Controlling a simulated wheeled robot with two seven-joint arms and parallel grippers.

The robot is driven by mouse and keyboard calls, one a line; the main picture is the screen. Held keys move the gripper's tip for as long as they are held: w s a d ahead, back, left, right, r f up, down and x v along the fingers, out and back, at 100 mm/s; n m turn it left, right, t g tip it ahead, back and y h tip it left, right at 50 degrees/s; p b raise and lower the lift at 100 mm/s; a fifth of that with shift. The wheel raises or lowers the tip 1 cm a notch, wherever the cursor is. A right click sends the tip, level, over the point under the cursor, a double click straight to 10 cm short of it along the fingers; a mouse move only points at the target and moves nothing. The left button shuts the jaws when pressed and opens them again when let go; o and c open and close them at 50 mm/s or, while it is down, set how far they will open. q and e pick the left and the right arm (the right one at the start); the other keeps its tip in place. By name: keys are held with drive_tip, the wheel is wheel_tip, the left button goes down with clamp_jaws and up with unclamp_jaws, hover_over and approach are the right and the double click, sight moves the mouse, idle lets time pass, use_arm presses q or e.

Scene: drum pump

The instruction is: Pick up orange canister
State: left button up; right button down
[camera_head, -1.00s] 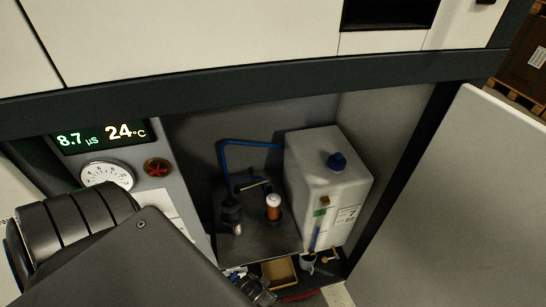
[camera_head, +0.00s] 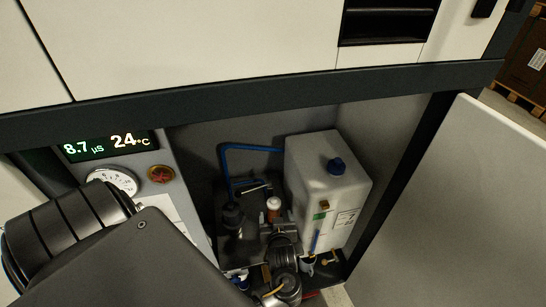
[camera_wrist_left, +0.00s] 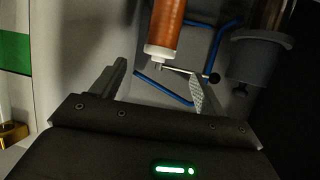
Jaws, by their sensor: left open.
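The orange canister (camera_head: 273,211) has a white cap and stands upright inside the cabinet, left of the white tank. In the left wrist view the orange canister (camera_wrist_left: 167,27) hangs into the picture from the top, its white end just beyond the fingers. My left gripper (camera_head: 277,229) is at the canister, and its wrist hides the lower part in the head view. In the wrist view the left gripper (camera_wrist_left: 158,80) has its fingers spread apart, with nothing between them. My right gripper is not in view.
The white tank (camera_head: 330,184) with a blue cap stands to the right. A dark pump fitting (camera_head: 232,214) is close on the left, also seen in the wrist view (camera_wrist_left: 262,60). A blue pipe (camera_head: 250,148) runs behind. The open door (camera_head: 450,210) is at far right.

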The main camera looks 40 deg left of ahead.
sight(273, 200)
use_arm(q)
drive_tip(key=x, duration=1.1)
drive_tip(key=shift+d+f, duration=0.1)
drive_tip(key=shift+f, duration=0.05)
drive_tip(key=shift+s, duration=0.1)
drive_tip(key=c, duration=1.6)
clamp_jaws()
drive_tip(key=shift+r, duration=0.2)
